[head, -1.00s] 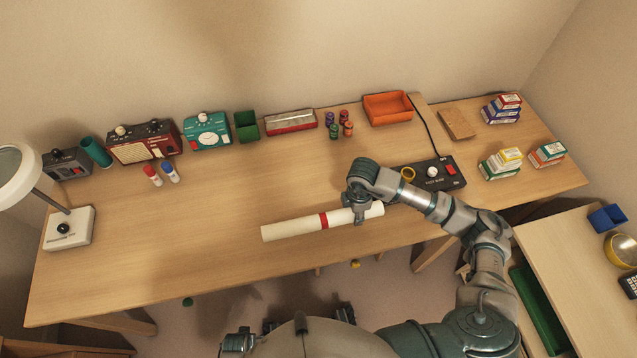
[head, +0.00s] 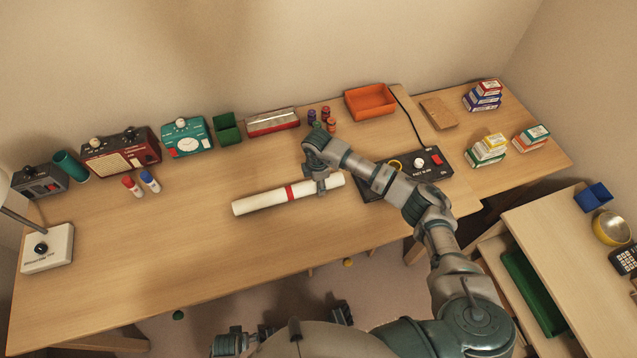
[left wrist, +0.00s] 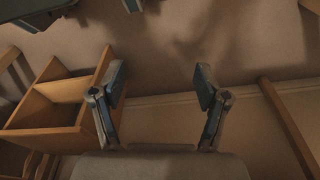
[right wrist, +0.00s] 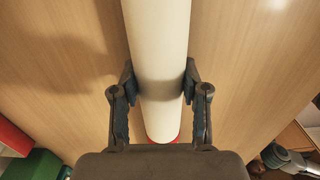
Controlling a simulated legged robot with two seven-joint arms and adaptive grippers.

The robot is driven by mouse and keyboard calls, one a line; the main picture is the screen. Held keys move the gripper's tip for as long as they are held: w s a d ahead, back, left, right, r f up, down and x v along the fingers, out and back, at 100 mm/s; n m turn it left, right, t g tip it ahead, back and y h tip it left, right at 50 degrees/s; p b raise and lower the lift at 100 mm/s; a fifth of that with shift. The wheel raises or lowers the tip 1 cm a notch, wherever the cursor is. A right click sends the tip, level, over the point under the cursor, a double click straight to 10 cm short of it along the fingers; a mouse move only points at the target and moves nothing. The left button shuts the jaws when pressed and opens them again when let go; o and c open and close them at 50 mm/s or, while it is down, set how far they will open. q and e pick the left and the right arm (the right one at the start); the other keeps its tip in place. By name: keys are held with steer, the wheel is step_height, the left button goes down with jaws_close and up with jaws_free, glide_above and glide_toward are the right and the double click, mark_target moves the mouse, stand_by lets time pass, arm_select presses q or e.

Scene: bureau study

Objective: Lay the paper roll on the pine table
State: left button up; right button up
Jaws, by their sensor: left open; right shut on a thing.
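The paper roll (head: 262,201) is a long white tube with a red band, lying level over the middle of the long pine table (head: 190,240). My right gripper (head: 322,186) is shut on it, right of the band, from above. In the right wrist view the fingers (right wrist: 159,78) straddle the white roll (right wrist: 158,35), with the red band low in the picture. I cannot tell whether the roll touches the wood. My left gripper (left wrist: 160,82) is open and empty in the left wrist view, with floor and wooden furniture beyond it.
A black control box (head: 425,168) stands just right of the roll. Red and blue markers (head: 149,181) stand to the left. Radios, a green bin (head: 227,128) and an orange tray (head: 370,102) line the back. The wood in front of the roll is clear.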

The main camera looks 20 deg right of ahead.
steer(key=o, duration=1.1)
steer(key=shift+o, duration=0.2)
steer(key=shift+r, duration=0.15)
arm_select(q)
steer(key=f, duration=0.1)
steer(key=s+f+p, duration=0.1)
steer(key=f, duration=0.1)
steer(key=shift+s+a+f, duration=0.15)
steer(key=shift+s, duration=0.1)
arm_select(e)
step_height(320, 180, up, 12)
steer(key=shift+a, duration=0.15)
